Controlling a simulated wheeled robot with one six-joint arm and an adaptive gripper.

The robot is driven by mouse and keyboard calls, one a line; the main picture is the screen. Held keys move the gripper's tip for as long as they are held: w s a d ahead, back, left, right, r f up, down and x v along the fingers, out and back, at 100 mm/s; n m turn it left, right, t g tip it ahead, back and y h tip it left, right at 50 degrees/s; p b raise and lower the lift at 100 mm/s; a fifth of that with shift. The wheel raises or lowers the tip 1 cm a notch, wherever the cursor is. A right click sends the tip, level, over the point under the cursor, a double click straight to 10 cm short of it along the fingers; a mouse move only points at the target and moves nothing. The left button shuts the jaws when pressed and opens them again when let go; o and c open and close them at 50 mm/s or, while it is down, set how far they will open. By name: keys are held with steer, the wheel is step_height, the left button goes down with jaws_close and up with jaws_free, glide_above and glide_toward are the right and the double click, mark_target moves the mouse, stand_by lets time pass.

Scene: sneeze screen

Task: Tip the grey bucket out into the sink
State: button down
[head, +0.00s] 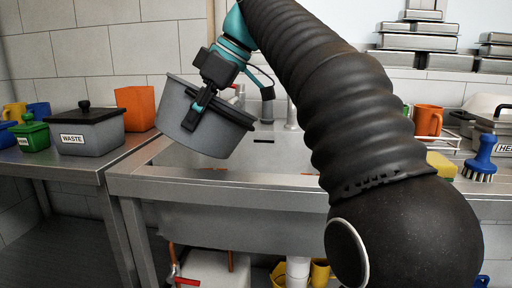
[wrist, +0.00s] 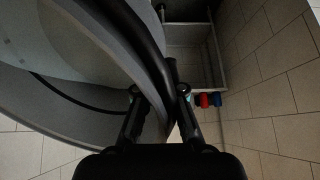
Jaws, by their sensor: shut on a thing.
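The grey bucket (head: 205,128) is held by my gripper (head: 203,103) in the air, over the left part of the steel sink (head: 230,187) in the head view. The bucket is tilted, its rim sloping down to the right. In the wrist view my gripper (wrist: 160,100) is shut on the rim of the bucket (wrist: 60,100), one finger on each side of the wall. The bucket's inside shows there as pale grey with a dark curved line; I cannot tell what it holds. The near wall of the sink hides most of its basin.
A grey WASTE box (head: 88,132) with a dark lid, a green lidded box (head: 31,136) and an orange container (head: 136,108) stand on the left counter. A tap (head: 291,115) rises behind the sink. A blue brush (head: 481,160) and orange mug (head: 428,120) are at the right.

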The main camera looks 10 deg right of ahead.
steer(key=shift+w+d+r+y+b, duration=0.1)
steer(key=shift+d+y+b, duration=0.35)
steer(key=shift+y, duration=0.65)
steer(key=shift+d+r+g, duration=0.1)
steer(key=shift+g, duration=0.2)
steer(key=shift+w+d+r+m+y, duration=0.15)
steer(key=shift+d+r+y, duration=0.2)
steer(key=shift+y, duration=0.25)
steer(key=shift+w+d+r+m+y, duration=0.15)
steer(key=shift+d+r+y, duration=0.1)
steer(key=shift+d+y, duration=0.25)
steer(key=shift+s+a, duration=0.1)
steer(key=shift+w+d+r+g+y+p, duration=0.2)
steer(key=shift+d+r+y+p, duration=0.15)
steer(key=shift+d+r+y, duration=0.25)
steer(key=shift+w+d+r+g+y+p, duration=0.1)
steer(key=shift+d+r+g+y+p, duration=0.15)
steer(key=shift+d+r+y, duration=0.4)
steer(key=shift+a+f, duration=0.1)
steer(key=shift+a, duration=0.05)
